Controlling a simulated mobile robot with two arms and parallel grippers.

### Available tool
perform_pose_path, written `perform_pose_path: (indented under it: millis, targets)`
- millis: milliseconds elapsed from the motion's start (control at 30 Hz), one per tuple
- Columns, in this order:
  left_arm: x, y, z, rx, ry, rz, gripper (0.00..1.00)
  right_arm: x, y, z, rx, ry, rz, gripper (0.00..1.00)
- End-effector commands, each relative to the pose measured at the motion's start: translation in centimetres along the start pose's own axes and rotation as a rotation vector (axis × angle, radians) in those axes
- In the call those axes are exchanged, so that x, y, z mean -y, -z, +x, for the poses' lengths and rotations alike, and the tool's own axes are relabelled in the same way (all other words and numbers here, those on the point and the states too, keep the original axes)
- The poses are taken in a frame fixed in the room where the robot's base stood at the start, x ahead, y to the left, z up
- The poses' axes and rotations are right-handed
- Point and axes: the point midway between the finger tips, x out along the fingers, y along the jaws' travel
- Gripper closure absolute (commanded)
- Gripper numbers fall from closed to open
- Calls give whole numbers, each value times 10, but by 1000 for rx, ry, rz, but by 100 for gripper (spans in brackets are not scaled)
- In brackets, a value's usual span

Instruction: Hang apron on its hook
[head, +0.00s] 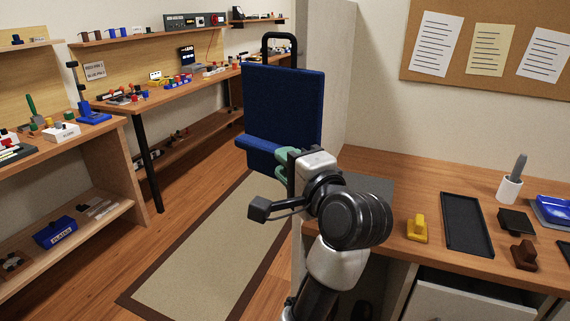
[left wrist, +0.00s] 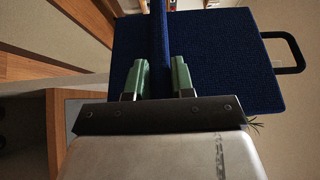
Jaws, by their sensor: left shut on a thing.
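The apron (head: 283,105) is a stiff blue panel with a black loop (head: 279,36) at its top and a blue ridge low on its face. My left gripper (head: 284,164) is shut on that ridge and holds the apron upright in the air, above the floor mat. In the left wrist view, the green fingertips of my left gripper (left wrist: 159,78) clasp the ridge from both sides, and the apron (left wrist: 225,60) spreads behind them with its loop to the right. I cannot make out the hook in either view. My right gripper is not in view.
A desk (head: 403,165) at right holds a yellow block (head: 417,229), a black tray (head: 464,222) and a white cup (head: 509,189). A corkboard (head: 388,75) hangs above. Cluttered workbenches (head: 93,137) line the left. The floor mat (head: 205,255) between is clear.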

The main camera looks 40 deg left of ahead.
Motion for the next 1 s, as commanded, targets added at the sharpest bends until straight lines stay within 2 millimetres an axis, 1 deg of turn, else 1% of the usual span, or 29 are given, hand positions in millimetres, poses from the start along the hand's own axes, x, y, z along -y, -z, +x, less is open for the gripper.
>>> perform_pose_path:
  millis: [467,800,1000]
  targets:
    - [0,18,14,-1,3,-1,100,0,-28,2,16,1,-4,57]
    - [-2,34,26,-1,3,0,100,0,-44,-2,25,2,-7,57]
    - [-3,44,34,-1,4,0,100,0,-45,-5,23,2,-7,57]
